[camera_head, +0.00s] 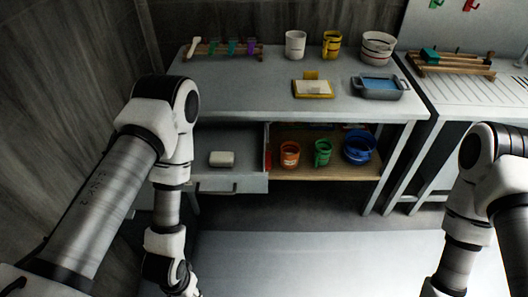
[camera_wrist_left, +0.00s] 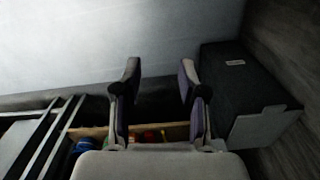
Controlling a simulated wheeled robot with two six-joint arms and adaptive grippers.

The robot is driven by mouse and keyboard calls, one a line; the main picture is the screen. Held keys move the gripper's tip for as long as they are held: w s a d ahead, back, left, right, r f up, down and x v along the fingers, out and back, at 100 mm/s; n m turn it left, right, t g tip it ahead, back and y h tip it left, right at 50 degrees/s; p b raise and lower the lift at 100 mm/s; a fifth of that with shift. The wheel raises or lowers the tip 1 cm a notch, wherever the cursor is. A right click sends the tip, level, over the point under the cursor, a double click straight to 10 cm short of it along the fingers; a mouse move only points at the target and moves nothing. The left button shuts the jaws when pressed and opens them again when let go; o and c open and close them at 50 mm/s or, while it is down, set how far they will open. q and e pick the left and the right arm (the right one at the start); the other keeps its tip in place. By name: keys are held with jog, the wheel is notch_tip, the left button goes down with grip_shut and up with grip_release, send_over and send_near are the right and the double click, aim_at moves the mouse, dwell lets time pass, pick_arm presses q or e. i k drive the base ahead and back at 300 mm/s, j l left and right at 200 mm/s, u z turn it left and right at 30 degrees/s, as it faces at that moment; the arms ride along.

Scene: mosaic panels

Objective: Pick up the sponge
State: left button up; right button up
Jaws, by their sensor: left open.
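I cannot tell for certain which thing is the sponge. A small whitish block (camera_head: 222,158) lies in the pulled-out drawer (camera_head: 232,183) under the table's left part. A pale block (camera_head: 318,87) also lies on a yellow dish (camera_head: 313,96) on the tabletop. My left gripper (camera_wrist_left: 158,82) is open, with nothing between its fingers in the left wrist view. In the head view my left arm comes down in front of and left of the drawer, and its fingers are not visible there. My right gripper is outside both views; only its arm shows at the right.
The table (camera_head: 240,90) holds a white cup (camera_head: 295,44), a yellow cup (camera_head: 331,45), a striped bowl (camera_head: 377,48) and a blue-filled tray (camera_head: 380,88). Orange (camera_head: 289,155) and green (camera_head: 322,152) mugs and a blue bowl (camera_head: 358,147) stand on the lower shelf. The front floor is clear.

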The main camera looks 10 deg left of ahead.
aim_at(217, 160)
jog(key=i+j+z, duration=0.15)
jog(key=j, duration=0.15)
jog(key=i+j+z, duration=0.35)
jog(key=j, duration=0.25)
jog(key=i+j+z, duration=0.15)
jog(key=j, duration=0.2)
jog(key=j+z, duration=0.15)
jog(key=j, duration=0.2)
jog(key=i+j, duration=0.1)
jog(key=j, duration=0.45)
jog(key=i, duration=0.05)
